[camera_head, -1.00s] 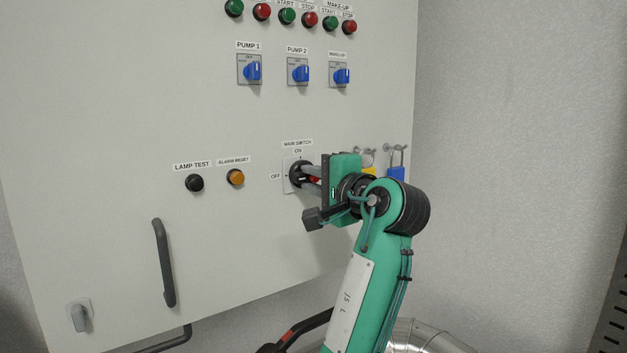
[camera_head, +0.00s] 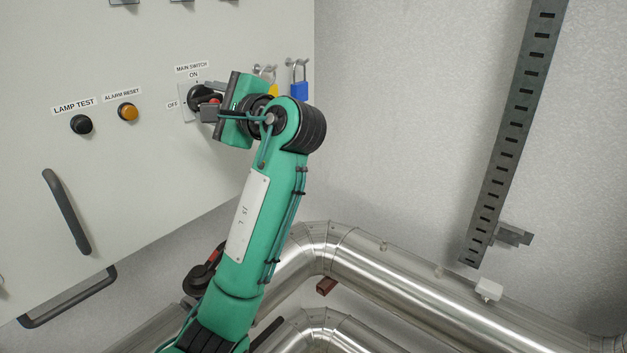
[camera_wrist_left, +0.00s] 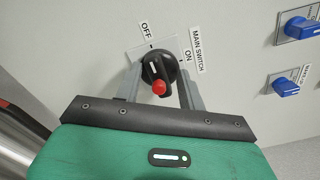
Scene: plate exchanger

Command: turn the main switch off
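The main switch (camera_head: 203,98) is a black rotary knob on a light plate on the cabinet front, with ON above and OFF at its left. In the left wrist view the knob (camera_wrist_left: 157,68) has a red tip, and its white mark lies toward the OFF label. My left gripper (camera_head: 207,100) is at the switch. Its two grey fingers (camera_wrist_left: 159,88) stand apart on either side of the knob, with gaps showing, so it looks open. The gripper partly hides the knob in the head view. My right gripper is not in view.
A black lamp test button (camera_head: 81,124) and an orange alarm reset button (camera_head: 128,112) sit left of the switch. A yellow padlock (camera_head: 272,90) and a blue padlock (camera_head: 300,92) hang at its right. Silver pipes (camera_head: 400,290) run below. Blue selector knobs (camera_wrist_left: 286,87) show in the wrist view.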

